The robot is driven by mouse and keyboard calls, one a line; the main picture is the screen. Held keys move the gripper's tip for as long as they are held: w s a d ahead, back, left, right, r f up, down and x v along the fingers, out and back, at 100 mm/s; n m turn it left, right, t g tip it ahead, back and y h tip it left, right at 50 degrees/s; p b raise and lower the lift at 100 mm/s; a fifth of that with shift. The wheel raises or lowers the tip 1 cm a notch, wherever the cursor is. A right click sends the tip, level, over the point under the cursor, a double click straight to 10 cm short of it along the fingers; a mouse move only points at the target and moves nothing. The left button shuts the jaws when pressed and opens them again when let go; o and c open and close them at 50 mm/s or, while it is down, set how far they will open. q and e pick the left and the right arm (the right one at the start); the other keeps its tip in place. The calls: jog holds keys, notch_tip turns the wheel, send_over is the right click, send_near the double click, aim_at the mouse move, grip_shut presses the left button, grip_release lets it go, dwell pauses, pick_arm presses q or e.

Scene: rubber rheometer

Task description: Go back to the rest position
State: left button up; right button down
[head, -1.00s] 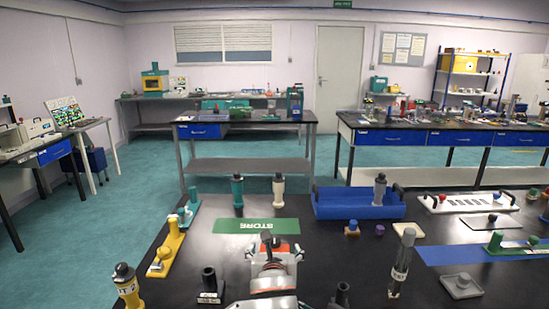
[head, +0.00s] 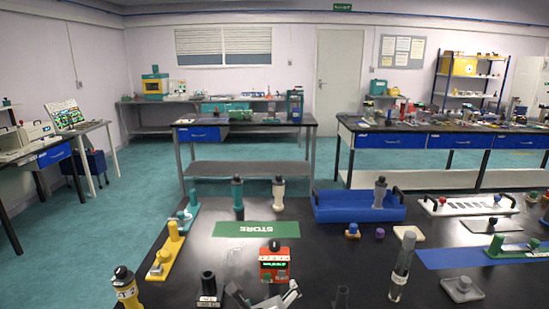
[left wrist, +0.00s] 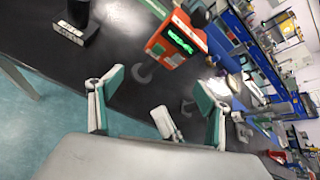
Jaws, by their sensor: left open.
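My left gripper (head: 263,296) is at the bottom edge of the head view, over the front of the black table (head: 330,255). Its fingers are spread with nothing between them. In the left wrist view the same gripper (left wrist: 160,98) shows two grey and green fingers set wide apart. A small orange device (head: 274,262) with a lit green display stands just beyond the gripper, apart from it. It also shows in the left wrist view (left wrist: 177,40). My right gripper is not in view.
A black holder (head: 208,290) stands left of the gripper, and a clear tube (head: 402,267) stands to its right. Behind are a green STORE mat (head: 256,229), a blue tray (head: 358,209) and a yellow stand (head: 166,254).

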pick_arm(q)
jog(key=s+a+f+n+g+h, duration=0.1)
jog(key=s+a+f+n, duration=0.15)
jog(key=f+n, duration=0.35)
jog(key=s+a+f+n+g+h, duration=0.15)
jog(key=s+f+n, duration=0.25)
jog(key=f, duration=0.4)
jog(key=s+a+f+n+y, duration=0.1)
jog(key=s+a+f+n, duration=1.2)
jog(key=s+a+n, duration=0.4)
jog(key=shift+s+a+n+t+y, duration=0.15)
jog(key=shift+n+t+y, duration=0.2)
jog(key=shift+t, duration=0.1)
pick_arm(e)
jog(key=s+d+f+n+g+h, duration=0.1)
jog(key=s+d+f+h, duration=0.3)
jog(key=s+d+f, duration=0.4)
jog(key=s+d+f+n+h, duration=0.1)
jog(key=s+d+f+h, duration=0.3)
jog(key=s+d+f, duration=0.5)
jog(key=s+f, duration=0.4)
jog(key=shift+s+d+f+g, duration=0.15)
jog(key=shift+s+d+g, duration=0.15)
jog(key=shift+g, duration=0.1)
pick_arm(q)
jog(key=shift+f, duration=0.1)
